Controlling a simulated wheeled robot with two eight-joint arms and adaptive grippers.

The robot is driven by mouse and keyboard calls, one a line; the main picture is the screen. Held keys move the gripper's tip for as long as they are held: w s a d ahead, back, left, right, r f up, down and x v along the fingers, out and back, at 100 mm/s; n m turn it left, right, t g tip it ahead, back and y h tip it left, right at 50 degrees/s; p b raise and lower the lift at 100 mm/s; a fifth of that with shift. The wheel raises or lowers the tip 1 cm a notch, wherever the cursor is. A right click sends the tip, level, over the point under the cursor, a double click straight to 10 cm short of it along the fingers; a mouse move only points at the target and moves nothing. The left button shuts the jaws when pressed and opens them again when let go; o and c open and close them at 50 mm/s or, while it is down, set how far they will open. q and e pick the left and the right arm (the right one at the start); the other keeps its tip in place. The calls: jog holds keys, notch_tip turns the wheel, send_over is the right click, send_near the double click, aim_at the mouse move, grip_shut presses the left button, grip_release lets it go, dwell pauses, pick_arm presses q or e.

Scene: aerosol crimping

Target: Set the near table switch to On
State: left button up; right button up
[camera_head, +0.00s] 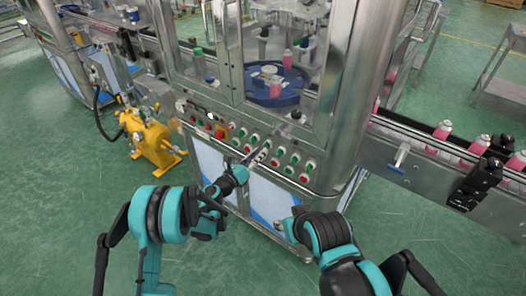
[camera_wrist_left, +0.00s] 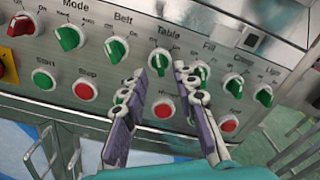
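The Table switch (camera_wrist_left: 159,61) is a green knob on a pale round base, under the printed word Table, in the upper row of the panel in the left wrist view. Its Off and On marks are too small to read its setting surely. My left gripper (camera_wrist_left: 160,74) is open, one grey finger on each side of the knob's lower part. Contact with the knob cannot be told. In the head view my left gripper (camera_head: 254,158) reaches the panel's middle.
The Belt knob (camera_wrist_left: 116,50) and Fill knob (camera_wrist_left: 201,73) sit close on either side. Red buttons, one (camera_wrist_left: 163,108) between my fingers, line the lower row. A yellow pump (camera_head: 150,140) stands left of the machine. A conveyor with pink bottles (camera_head: 440,130) runs right.

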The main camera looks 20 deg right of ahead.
aim_at(266, 146)
pick_arm(q)
jog(key=shift+b+x, duration=0.35)
jog(key=shift+x, duration=1.45)
grip_shut()
jog(key=shift+m, duration=0.3)
jog(key=shift+m+b, duration=1)
jog(key=shift+m, duration=4.6)
